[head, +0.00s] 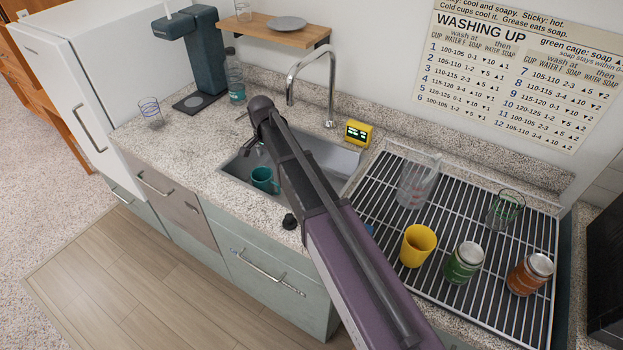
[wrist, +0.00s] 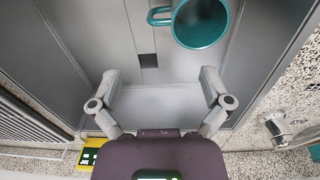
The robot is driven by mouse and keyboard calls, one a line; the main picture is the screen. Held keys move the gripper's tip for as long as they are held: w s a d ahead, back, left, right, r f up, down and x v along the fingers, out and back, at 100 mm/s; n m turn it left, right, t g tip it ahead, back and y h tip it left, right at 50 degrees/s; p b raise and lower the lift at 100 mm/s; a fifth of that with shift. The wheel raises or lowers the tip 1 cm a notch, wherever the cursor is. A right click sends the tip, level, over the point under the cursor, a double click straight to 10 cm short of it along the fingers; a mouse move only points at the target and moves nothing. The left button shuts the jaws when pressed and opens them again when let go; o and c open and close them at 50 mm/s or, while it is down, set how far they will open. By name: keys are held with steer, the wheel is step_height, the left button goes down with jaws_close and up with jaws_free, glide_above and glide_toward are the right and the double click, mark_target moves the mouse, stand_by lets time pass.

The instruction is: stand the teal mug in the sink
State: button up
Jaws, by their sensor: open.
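The teal mug (head: 262,180) stands upright in the grey sink (head: 337,157), near its left end in the head view, partly behind my arm. In the wrist view the mug (wrist: 201,24) is at the top edge, cut off, with its open mouth and handle showing; the sink floor (wrist: 75,25) lies under it. My gripper (wrist: 159,74) is open and empty, its fingers apart and clear of the mug. In the head view my arm reaches over the sink and hides part of it.
A faucet (head: 332,85) and a yellow timer (head: 358,133) are behind the sink. A wire rack (head: 478,209) on the right holds a yellow cup (head: 417,246), a pitcher (head: 417,182), a glass (head: 506,209) and cans (head: 464,263). A coffee machine (head: 203,65) stands left.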

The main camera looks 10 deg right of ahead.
steer(key=s+d+n, duration=0.2)
steer(key=s+d, duration=0.5)
steer(key=s+d+n, duration=0.3)
steer(key=s+d, duration=0.4)
steer(key=s, duration=0.1)
steer(key=s+d+n, duration=0.3)
steer(key=s+d, duration=0.4)
steer(key=d, duration=0.1)
steer(key=shift+s, duration=0.4)
steer(key=shift+a, duration=0.1)
